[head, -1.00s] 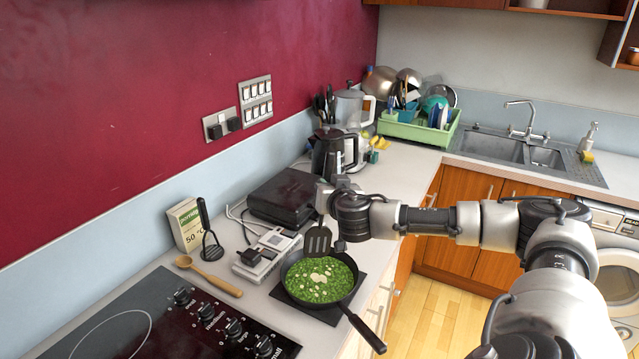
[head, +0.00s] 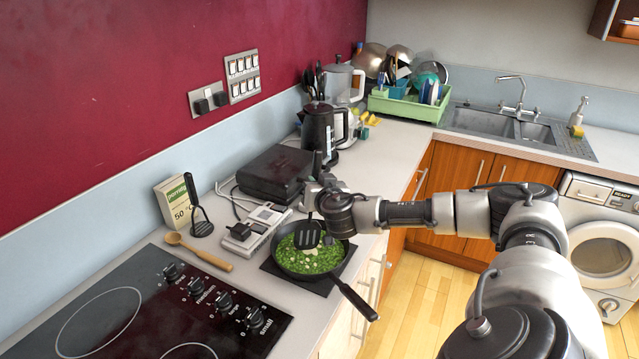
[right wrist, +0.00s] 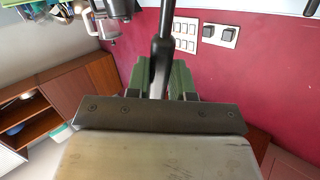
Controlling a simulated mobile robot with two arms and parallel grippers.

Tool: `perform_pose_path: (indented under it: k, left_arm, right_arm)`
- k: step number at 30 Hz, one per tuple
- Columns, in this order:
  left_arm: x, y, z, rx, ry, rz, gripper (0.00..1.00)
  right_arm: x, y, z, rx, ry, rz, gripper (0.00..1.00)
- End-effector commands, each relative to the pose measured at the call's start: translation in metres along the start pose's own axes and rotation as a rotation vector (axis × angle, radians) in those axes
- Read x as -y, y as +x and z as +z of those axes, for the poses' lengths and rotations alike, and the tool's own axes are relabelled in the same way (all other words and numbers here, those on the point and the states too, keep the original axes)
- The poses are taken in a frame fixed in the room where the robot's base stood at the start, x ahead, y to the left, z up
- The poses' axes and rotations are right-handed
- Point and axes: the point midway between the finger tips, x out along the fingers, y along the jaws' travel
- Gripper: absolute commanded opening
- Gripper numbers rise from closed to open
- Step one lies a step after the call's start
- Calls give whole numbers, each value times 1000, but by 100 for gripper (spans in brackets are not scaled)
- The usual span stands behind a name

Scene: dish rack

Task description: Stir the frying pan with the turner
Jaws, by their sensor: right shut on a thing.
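The black frying pan (head: 283,266) holds chopped green food (head: 330,262) with pale bits and rests on a dark square mat (head: 312,288). Its handle points to the lower right. My right gripper (head: 318,186) is above the pan's far edge, shut on the dark handle of the turner; the handle (right wrist: 164,50) also shows between the jaws in the right wrist view. The slotted black turner head (head: 307,234) hangs down over the pan, in front of the food. I cannot tell how deep its tip reaches. My left gripper is not in view.
A hob (head: 130,310) lies at the lower left. A kettle (head: 318,130) and a green dish rack (head: 408,106) are farther back.

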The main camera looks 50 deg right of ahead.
Motion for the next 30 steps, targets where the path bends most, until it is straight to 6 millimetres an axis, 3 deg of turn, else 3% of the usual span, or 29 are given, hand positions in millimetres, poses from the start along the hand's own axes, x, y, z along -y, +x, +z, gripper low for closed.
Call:
perform_pose_path:
  k: [4,13,21,30]
  left_arm:
    - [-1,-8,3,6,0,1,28]
    - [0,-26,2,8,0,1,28]
    - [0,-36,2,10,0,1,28]
    - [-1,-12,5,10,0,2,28]
  right_arm:
    - [6,14,-4,0,0,-1,0]
    - [26,-8,3,3,-2,-2,0]
    - [16,-34,6,2,-4,-1,0]
    - [-14,-38,7,1,-3,1,0]
